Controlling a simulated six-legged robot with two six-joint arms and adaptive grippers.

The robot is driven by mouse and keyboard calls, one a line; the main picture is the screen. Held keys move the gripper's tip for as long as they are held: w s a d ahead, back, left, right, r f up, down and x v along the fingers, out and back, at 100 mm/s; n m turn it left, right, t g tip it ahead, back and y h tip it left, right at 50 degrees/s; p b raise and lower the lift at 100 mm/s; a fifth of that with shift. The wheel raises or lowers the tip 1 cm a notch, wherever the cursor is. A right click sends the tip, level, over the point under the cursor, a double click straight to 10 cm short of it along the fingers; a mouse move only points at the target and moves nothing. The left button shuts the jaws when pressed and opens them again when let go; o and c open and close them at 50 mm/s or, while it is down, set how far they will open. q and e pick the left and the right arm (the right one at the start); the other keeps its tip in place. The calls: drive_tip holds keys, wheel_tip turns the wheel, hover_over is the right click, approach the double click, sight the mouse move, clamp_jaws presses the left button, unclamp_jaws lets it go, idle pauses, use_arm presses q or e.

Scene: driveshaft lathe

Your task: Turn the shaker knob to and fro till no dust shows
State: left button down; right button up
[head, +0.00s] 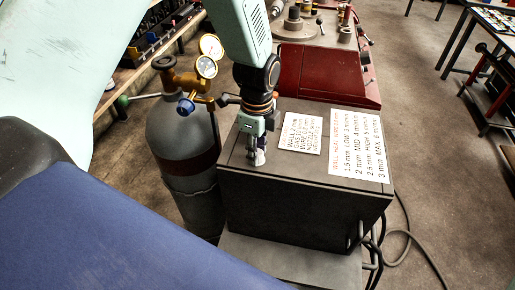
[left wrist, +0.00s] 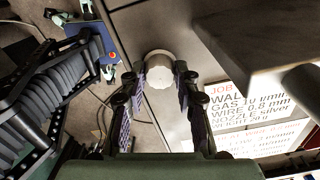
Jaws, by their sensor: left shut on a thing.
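My left gripper (head: 257,155) is over the top of a dark grey box-shaped machine (head: 300,215), near its left edge, fingers pointing down. In the left wrist view a pale, round knob with a scalloped rim (left wrist: 159,68) sits between the two fingertips, and the gripper is shut on it. In the head view a small whitish piece shows at the fingertips, mostly hidden by the gripper. I cannot make out any dust. My right gripper is in neither view.
A grey gas cylinder (head: 180,135) with gauges (head: 208,55) stands close left of the box. Printed signs (head: 357,145) lie on the box top. A red machine (head: 325,75) is behind. Cables (head: 405,235) trail right, where floor is open.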

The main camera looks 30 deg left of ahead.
use_arm(q)
drive_tip(key=shift+w+r+m, duration=0.15)
drive_tip(key=shift+w+m, duration=0.05)
drive_tip(key=shift+m, duration=0.6)
drive_tip(key=c, duration=1.3)
unclamp_jaws()
drive_tip(key=shift+c, duration=0.2)
drive_tip(key=o, duration=0.4)
drive_tip(key=shift+s, duration=0.15)
drive_tip(key=shift+c, duration=0.2)
wheel_tip(320, 180, up, 12)
drive_tip(key=shift+s, duration=0.15)
